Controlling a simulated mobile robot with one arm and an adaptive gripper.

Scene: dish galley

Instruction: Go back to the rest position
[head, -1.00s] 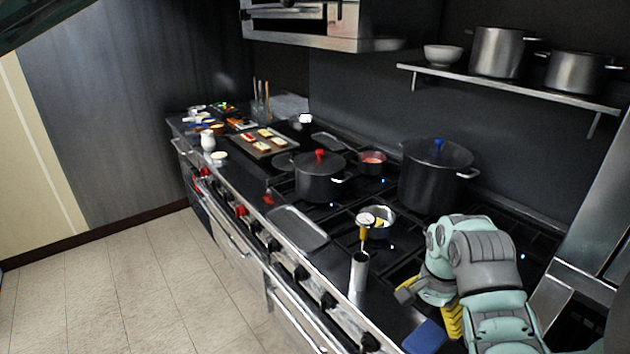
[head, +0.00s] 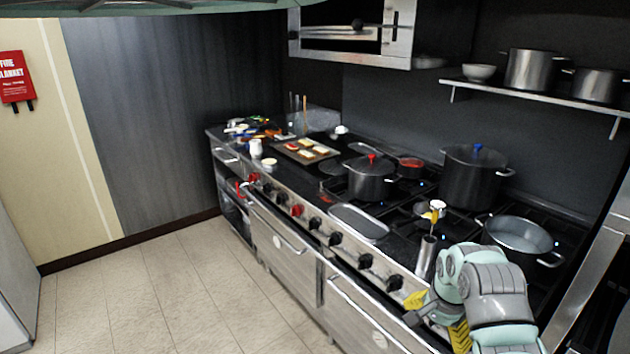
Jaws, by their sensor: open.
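My gripper (head: 432,316) shows at the lower right of the head view, at the front edge of the stove (head: 290,262). Its yellow fingers are apart and I see nothing between them. My teal and grey arm hides part of the stove's right end. A metal cylinder (head: 426,258) stands just behind the gripper, with a dial thermometer (head: 438,208) just beyond it.
A wide open pot (head: 520,236) is close behind my arm. A lidded pot with a red knob (head: 371,180) and a tall pot with a blue knob (head: 472,178) stand farther back. A shelf (head: 545,98) holds cookware. The tiled floor (head: 170,285) at left is clear.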

